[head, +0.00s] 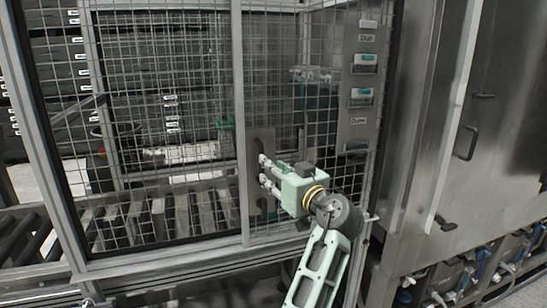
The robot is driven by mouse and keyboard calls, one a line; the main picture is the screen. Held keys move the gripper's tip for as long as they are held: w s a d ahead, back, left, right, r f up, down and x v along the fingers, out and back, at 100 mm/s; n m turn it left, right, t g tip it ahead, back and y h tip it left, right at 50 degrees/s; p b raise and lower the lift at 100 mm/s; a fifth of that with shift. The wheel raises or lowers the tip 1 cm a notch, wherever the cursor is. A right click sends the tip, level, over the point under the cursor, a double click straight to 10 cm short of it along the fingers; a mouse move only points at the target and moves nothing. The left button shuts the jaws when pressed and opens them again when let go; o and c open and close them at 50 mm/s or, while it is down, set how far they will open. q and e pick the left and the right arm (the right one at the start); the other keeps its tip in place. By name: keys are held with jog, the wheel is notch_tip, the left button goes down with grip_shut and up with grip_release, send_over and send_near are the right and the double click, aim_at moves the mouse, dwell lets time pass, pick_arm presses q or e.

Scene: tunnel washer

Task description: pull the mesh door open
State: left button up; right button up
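The mesh door (240,100) is a large metal-framed wire panel on the left and centre of the head view. It appears closed, with its upright frame bar near the middle. A grey plate (263,143) stands just right of this bar. My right gripper (264,171) is pale green with metallic fingers. Its fingers point left at the plate and are spread apart, one above the other. The gripper hides part of the plate, and no handle shows clearly between the fingers. I cannot tell whether the fingers touch anything. My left gripper is not in view.
A roller conveyor (170,215) runs behind the mesh. A control panel (360,90) with labelled boxes stands right of my gripper. A steel cabinet (500,110) with dark handles fills the right side. Blue-and-white fittings (470,275) sit low at right.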

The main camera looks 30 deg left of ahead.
pick_arm(q)
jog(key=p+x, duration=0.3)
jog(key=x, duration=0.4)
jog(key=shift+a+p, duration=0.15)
jog(key=shift+p, duration=0.25)
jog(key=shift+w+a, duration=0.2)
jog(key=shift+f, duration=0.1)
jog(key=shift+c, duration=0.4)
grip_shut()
